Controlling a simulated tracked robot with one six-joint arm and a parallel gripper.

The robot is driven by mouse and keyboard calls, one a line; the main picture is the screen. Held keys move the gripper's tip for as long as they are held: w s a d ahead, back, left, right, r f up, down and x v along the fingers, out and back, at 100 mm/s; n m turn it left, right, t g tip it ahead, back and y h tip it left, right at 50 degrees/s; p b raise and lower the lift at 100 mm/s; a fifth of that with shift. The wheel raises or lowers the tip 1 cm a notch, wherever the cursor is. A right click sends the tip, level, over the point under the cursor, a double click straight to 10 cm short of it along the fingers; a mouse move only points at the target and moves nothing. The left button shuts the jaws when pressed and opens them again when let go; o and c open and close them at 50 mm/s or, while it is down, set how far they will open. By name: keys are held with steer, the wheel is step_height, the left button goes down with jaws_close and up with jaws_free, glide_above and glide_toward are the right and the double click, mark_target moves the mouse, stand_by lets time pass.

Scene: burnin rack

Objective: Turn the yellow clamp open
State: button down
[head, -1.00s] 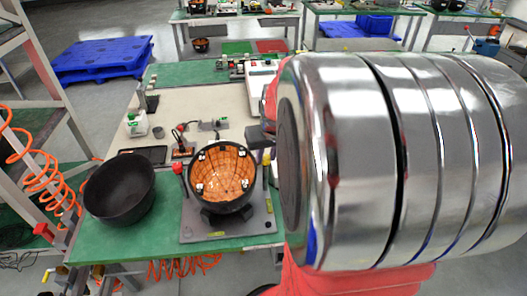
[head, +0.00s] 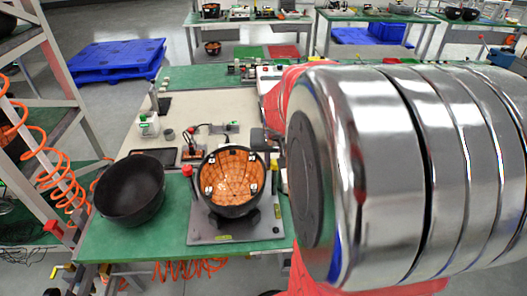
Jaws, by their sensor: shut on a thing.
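A black bowl-shaped fixture (head: 231,208) with an orange gridded inside and several small white blocks stands on a grey plate (head: 205,231) on the green bench. A red-topped clamp (head: 187,172) stands at its left edge. The yellow clamp is at the fixture's right side, where it is too small and too covered to make out clearly. My dark gripper (head: 264,141) is at that right side, by the upper right rim, shut on the yellow clamp. My large shiny arm link hides the area to the right.
An empty black bowl (head: 130,190) stands left of the fixture. An orange coiled hose (head: 55,165) hangs on the left rack. A blue pallet (head: 116,62) lies on the floor behind.

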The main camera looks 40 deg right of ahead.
steer(key=shift+d, duration=0.1)
steer(key=c, duration=1.5)
jaws_free()
steer(key=shift+r, duration=0.15)
steer(key=v, duration=1.3)
steer(key=shift+s+r, duration=0.1)
steer(key=shift+r, duration=0.1)
